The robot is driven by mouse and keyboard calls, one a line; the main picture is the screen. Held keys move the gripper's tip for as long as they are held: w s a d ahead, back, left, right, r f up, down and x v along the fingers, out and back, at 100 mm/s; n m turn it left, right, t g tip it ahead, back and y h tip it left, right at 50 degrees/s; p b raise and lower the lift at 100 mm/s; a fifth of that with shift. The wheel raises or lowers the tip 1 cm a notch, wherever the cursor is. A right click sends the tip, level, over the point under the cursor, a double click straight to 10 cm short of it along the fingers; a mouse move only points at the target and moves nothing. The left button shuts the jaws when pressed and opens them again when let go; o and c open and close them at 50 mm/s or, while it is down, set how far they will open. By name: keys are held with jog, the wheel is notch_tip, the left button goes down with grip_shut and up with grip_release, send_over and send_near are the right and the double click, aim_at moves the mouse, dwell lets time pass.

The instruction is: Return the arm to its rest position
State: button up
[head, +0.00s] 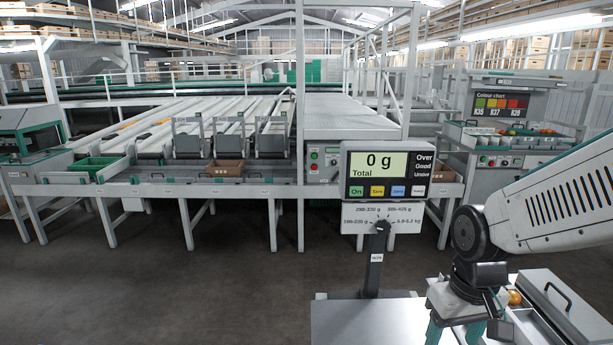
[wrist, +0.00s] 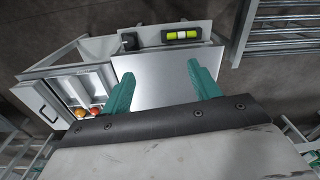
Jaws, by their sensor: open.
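My gripper shows in the wrist view (wrist: 162,92) with its two teal fingers spread wide apart and nothing between them. It hangs over the bare metal scale plate (wrist: 150,76). In the head view my arm (head: 555,205) comes in from the right edge and bends down at the wrist. There my gripper (head: 458,335) is at the lower right, beside the scale plate (head: 365,325), and its fingertips are cut off by the bottom edge.
The scale display (head: 379,175) reads 0 g on a post behind the plate. A divided tray beside my gripper holds an orange tomato (head: 515,297); the wrist view shows a red tomato (wrist: 80,112) too. Conveyor lanes stand behind. Open floor (head: 180,290) lies at left.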

jog(key=s+d+r+m+t, duration=0.1)
jog(key=s+d+r, duration=0.1)
jog(key=s+r, duration=0.9)
jog(key=shift+s+m, duration=0.3)
jog(key=shift+s, duration=0.25)
